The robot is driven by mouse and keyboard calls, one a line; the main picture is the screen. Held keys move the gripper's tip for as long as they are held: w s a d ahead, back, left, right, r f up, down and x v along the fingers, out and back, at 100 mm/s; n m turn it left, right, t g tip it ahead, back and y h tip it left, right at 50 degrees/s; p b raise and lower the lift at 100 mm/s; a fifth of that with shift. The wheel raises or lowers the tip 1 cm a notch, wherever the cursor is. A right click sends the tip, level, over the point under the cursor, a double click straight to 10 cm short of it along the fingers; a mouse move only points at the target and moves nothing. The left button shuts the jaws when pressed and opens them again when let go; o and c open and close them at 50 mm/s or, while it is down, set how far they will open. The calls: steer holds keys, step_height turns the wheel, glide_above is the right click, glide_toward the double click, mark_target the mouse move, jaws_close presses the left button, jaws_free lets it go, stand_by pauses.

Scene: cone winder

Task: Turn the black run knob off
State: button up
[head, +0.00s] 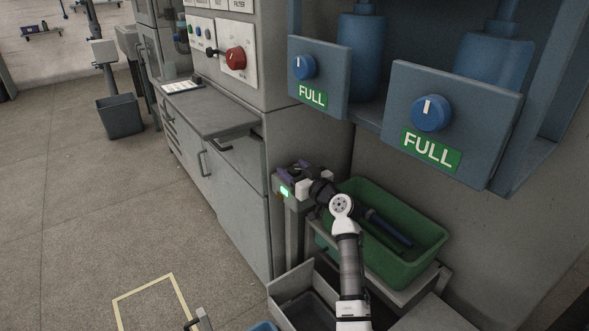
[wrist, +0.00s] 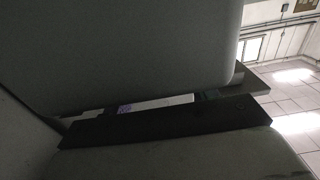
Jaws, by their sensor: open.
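The black run knob (head: 212,52) looks like a small dark knob on the white control panel (head: 222,50) of the grey machine, at the upper left of the head view. It is left of a larger red knob (head: 235,59). Its exact setting is too small to read. My gripper (head: 300,180) is open, low at the machine's right corner, well below and right of the panel and apart from the knob. Its fingers are hard to make out. The wrist view shows blurred grey surfaces and a dark bar (wrist: 165,125), but no knob.
A post with a green light (head: 285,191) stands beside my gripper. A green bin (head: 425,235) sits on a stand to the right. Two blue knobs (head: 305,67) (head: 432,112) marked FULL are on blue plates. A grey ledge (head: 215,113) juts below the panel. Floor at left is open.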

steer(key=shift+w+a, duration=0.1)
steer(key=c, duration=1)
steer(key=shift+o, duration=0.2)
